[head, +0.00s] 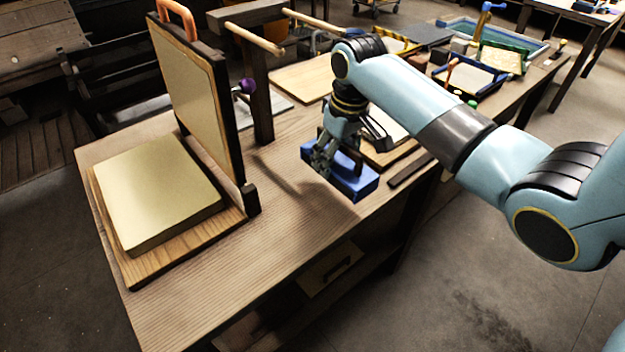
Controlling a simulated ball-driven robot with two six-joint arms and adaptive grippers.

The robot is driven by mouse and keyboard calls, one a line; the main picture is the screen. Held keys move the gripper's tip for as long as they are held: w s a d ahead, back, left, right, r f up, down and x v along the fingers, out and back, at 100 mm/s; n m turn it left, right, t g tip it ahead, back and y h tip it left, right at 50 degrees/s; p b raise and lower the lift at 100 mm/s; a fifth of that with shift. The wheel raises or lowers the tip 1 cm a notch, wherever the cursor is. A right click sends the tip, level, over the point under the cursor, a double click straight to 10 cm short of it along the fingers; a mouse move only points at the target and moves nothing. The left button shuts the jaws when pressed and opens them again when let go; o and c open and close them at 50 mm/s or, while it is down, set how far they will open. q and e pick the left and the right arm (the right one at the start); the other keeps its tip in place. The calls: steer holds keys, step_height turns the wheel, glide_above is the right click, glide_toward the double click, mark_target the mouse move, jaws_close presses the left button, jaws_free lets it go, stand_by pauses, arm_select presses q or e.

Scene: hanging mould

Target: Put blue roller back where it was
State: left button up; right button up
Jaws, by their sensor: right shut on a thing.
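My left gripper is not in view.
Left stands an upright framed panel (190,85) over a pale slab on a wooden board (112,240). A dark post (258,105) with wooden pegs rises behind. Boards lie beside the blue thing; trays (470,80) fill the far end. The table's near middle is clear.

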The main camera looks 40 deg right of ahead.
steer(key=a, duration=0.1)
steer(key=w+a+f, duration=0.1)
steer(key=a+f, duration=0.1)
steer(key=shift+w+a, duration=0.1)
steer(key=shift+w, duration=0.3)
steer(key=shift+w+a+f, duration=0.2)
steer(key=shift+a+f, duration=0.2)
steer(key=shift+f, duration=0.1)
step_height(320, 180, down, 4)
steer(key=shift+r, duration=0.25)
steer(key=shift+f, duration=0.2)
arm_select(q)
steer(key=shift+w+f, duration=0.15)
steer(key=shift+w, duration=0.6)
